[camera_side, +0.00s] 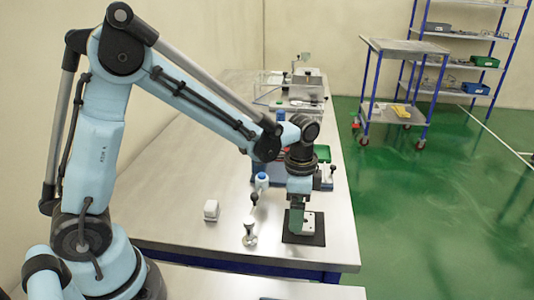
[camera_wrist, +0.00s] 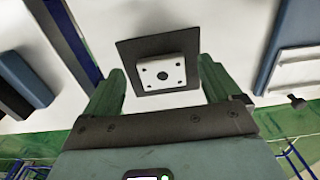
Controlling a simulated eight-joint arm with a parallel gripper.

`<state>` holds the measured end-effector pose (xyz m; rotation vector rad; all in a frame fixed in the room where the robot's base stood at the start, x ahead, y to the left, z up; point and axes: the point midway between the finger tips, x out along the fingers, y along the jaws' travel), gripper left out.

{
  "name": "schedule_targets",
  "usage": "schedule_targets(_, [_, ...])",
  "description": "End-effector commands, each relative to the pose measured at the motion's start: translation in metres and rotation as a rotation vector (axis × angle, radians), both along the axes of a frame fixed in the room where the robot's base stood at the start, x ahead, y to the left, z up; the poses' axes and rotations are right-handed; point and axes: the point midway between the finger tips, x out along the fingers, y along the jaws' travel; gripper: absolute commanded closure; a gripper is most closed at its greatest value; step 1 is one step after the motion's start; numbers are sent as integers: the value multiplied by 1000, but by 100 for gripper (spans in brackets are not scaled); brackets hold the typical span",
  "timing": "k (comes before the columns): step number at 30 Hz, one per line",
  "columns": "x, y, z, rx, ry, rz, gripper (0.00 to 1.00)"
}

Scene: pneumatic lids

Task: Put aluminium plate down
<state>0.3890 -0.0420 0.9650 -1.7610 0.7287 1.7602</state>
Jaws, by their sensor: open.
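The aluminium plate (camera_wrist: 163,73) is a pale block with a larger centre hole and small corner holes. It lies on a dark square pad (camera_wrist: 131,48), tilted a little in the wrist view. In the side view the plate (camera_side: 309,223) sits on the dark pad (camera_side: 291,239) near the table's front right. My gripper (camera_wrist: 158,80) is open, with one green finger on each side of the plate and a gap visible to each. In the side view my gripper (camera_side: 297,217) points down at the plate and hides part of it.
A small white block (camera_side: 211,210) and a metal knobbed piece (camera_side: 250,232) stand left of the pad. A blue fixture (camera_side: 265,170) is behind my wrist. Clear table (camera_side: 180,215) lies to the left.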

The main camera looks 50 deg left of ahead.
Motion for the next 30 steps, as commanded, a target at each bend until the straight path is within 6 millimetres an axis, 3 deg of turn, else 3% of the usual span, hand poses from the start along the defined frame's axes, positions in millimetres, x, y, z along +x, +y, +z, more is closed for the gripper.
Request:
schedule_targets(12, [0, 0, 72, 0, 0, 0, 9])
schedule_targets(23, [-4, 2, 98, -2, -18, 23, 9])
schedule_targets(30, [-35, 16, 114, -35, -182, 234, 9])
